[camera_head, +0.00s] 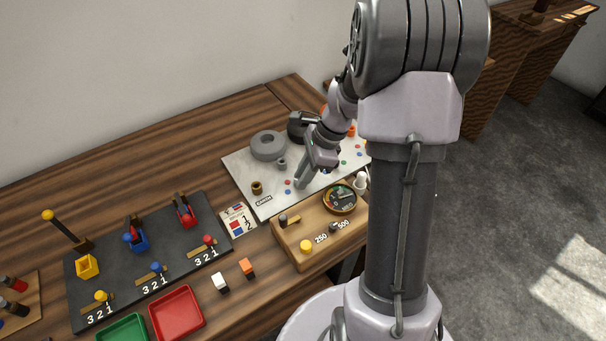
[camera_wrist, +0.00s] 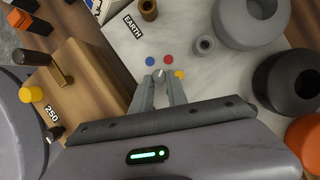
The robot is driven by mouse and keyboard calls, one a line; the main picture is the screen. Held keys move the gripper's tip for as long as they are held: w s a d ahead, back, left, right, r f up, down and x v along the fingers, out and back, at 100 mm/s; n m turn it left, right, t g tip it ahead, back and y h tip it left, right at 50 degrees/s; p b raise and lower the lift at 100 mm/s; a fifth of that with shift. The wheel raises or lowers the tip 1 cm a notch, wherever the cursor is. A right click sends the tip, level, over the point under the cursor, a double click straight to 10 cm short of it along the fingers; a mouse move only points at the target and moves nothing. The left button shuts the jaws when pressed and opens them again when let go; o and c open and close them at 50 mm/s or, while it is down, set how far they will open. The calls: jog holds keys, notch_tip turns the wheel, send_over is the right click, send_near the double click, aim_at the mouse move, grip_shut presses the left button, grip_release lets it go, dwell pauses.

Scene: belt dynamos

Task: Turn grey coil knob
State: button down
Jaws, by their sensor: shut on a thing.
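My gripper (camera_wrist: 160,78) points down at the light marbled board (camera_wrist: 128,55), its two fingers closed on a small grey knob (camera_wrist: 160,73). Blue, red and yellow dots surround the knob. In the head view my gripper (camera_head: 300,184) is low over the front part of the board (camera_head: 238,165), and its fingers hide the knob. The thick grey ring coil (camera_wrist: 222,27) stands behind and to the right of the fingers in the wrist view; it also shows in the head view (camera_head: 268,146). A small grey hollow post (camera_wrist: 205,45) stands between the coil and the fingers.
A brown post (camera_wrist: 148,10) stands by the EARTH label (camera_head: 264,201). A black coil (camera_wrist: 285,80) and an orange one (camera_wrist: 305,140) are to the right. A wooden meter box (camera_head: 290,240) with a yellow knob (camera_head: 306,246) sits close in front of the board.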

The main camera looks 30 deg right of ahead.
jog(key=shift+r, duration=0.15)
jog(key=n+p, duration=0.2)
jog(key=shift+w+r+g+p, duration=0.1)
jog(key=shift+w+g+p, duration=0.05)
jog(key=shift+g+p, duration=0.2)
jog(key=n+g+p, duration=0.1)
jog(key=n, duration=0.1)
jog(key=n+p, duration=0.2)
jog(key=shift+w+g, duration=0.2)
jog(key=shift+g, duration=0.15)
jog(key=n+p, duration=0.1)
jog(key=n, duration=0.1)
jog(key=n+g+p, duration=0.2)
jog(key=n+p, duration=0.1)
jog(key=shift+w+n+h, duration=0.3)
jog(key=shift+f, duration=0.2)
jog(key=c, duration=1.3)
grip_release()
jog(key=shift+a, duration=0.1)
